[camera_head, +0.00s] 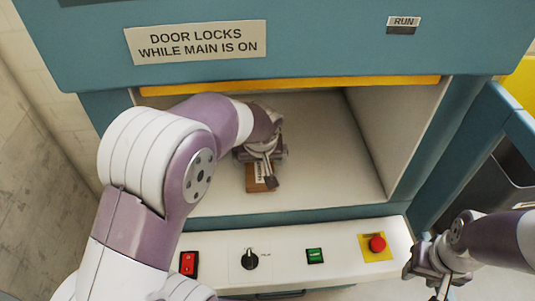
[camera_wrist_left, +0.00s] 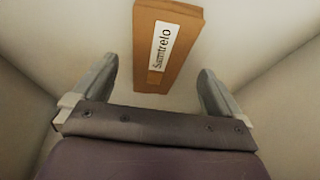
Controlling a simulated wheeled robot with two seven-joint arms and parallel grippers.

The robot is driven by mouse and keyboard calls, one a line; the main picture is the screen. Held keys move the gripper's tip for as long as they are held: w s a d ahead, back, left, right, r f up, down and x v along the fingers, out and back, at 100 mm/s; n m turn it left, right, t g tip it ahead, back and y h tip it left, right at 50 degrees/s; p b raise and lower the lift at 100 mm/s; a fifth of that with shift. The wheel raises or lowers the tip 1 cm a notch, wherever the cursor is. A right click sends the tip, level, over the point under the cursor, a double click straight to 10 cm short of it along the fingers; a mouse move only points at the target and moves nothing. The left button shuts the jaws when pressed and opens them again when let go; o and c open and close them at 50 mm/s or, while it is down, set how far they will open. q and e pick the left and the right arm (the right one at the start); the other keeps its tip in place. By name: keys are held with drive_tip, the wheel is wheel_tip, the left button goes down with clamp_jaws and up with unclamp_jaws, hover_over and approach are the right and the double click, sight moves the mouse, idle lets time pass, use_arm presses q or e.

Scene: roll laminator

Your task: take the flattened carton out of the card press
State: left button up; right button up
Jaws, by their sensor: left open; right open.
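The flattened carton (camera_head: 261,184) is a brown, thin piece with a white label, lying on the chamber floor of the card press (camera_head: 340,160). In the left wrist view the carton (camera_wrist_left: 180,70) lies between and beyond the open fingers, its label reading "Samtrelo". My left gripper (camera_head: 263,170) is inside the chamber above the carton, open and empty. It hides part of the carton in the head view. The left wrist view shows both fingers (camera_wrist_left: 160,95) apart, with no visible contact on the carton. My right gripper (camera_head: 440,278) is open outside the press, at lower right.
The chamber opening has a yellow upper edge (camera_head: 300,84) and side walls close by. The front panel holds a red switch (camera_head: 189,264), a black knob (camera_head: 250,258), a green switch (camera_head: 315,256) and a red stop button (camera_head: 377,243). The chamber floor right of the carton is clear.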

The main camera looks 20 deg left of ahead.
sight(259, 168)
use_arm(q)
drive_tip(key=shift+s+f, duration=0.2)
drive_tip(key=shift+f, duration=0.1)
drive_tip(key=x, duration=0.4)
drive_tip(key=shift+w+f+b, duration=0.2)
drive_tip(key=shift+w+b, duration=0.1)
drive_tip(key=shift+b, duration=0.05)
drive_tip(key=shift+w+a+f, duration=0.1)
drive_tip(key=shift+f, duration=0.15)
drive_tip(key=shift+r, duration=0.1)
use_arm(e)
drive_tip(key=shift+s+d+f, duration=0.2)
drive_tip(key=shift+s+f, duration=0.1)
drive_tip(key=shift+f, duration=0.1)
use_arm(q)
drive_tip(key=c, duration=1)
drive_tip(key=shift+c, duration=0.2)
drive_tip(key=shift+r, duration=0.1)
